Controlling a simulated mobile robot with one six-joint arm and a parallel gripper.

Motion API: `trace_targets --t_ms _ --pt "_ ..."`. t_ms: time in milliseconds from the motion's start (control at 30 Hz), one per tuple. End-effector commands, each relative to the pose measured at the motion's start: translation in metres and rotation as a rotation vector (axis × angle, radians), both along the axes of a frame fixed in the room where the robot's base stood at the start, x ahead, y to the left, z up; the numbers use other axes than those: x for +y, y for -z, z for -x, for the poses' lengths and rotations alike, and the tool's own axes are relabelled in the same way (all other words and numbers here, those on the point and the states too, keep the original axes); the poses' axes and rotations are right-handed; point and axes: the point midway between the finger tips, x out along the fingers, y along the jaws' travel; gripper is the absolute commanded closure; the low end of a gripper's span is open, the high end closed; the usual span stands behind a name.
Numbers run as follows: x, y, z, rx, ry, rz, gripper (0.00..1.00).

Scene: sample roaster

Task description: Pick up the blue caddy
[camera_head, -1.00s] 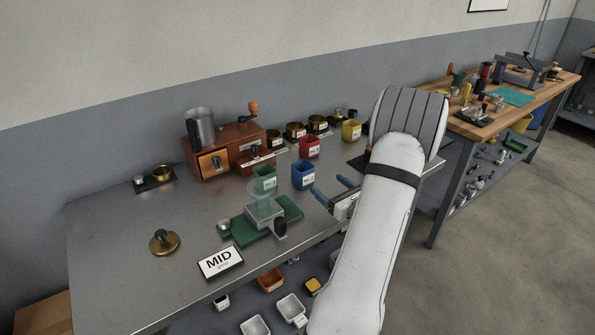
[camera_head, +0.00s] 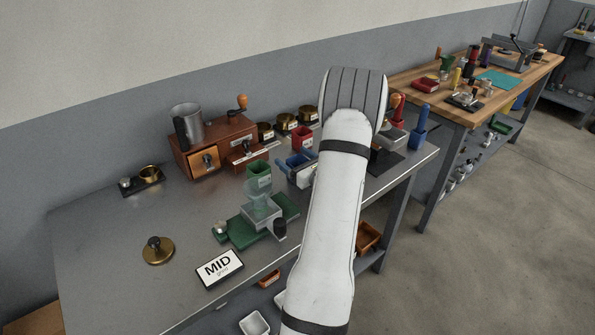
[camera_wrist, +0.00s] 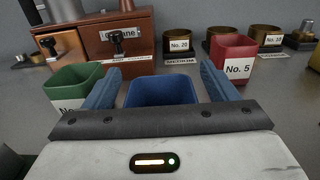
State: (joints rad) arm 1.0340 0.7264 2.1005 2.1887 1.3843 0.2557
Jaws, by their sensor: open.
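The blue caddy (camera_wrist: 162,91) stands upright on the metal bench, its open top facing the wrist camera. My gripper (camera_wrist: 160,70) is open, with one blue finger on the left and one on the right of the caddy. Whether either finger touches the caddy, I cannot tell. In the head view my gripper (camera_head: 296,162) is at the caddy's place, and the fingers and wrist partly hide the caddy there.
A green caddy (camera_wrist: 75,87) stands close to the left finger. A red caddy labelled No. 5 (camera_wrist: 235,58) stands behind the right finger. The wooden grinder (camera_head: 205,150) is at the back left. A scale with a clear cup (camera_head: 262,213) stands in front.

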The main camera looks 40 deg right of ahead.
Motion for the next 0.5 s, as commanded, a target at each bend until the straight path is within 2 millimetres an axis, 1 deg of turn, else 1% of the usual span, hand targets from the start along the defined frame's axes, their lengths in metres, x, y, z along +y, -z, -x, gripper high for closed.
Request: trace_targets --t_ms 67,267,500 --pt "-0.0003 0.0000 -0.0034 0.001 0.000 0.000 0.20" --pt "-0.0009 0.0002 -0.0030 0.000 0.001 0.000 0.20" --pt "-0.0012 0.0001 -0.0027 0.000 0.002 0.000 0.40"
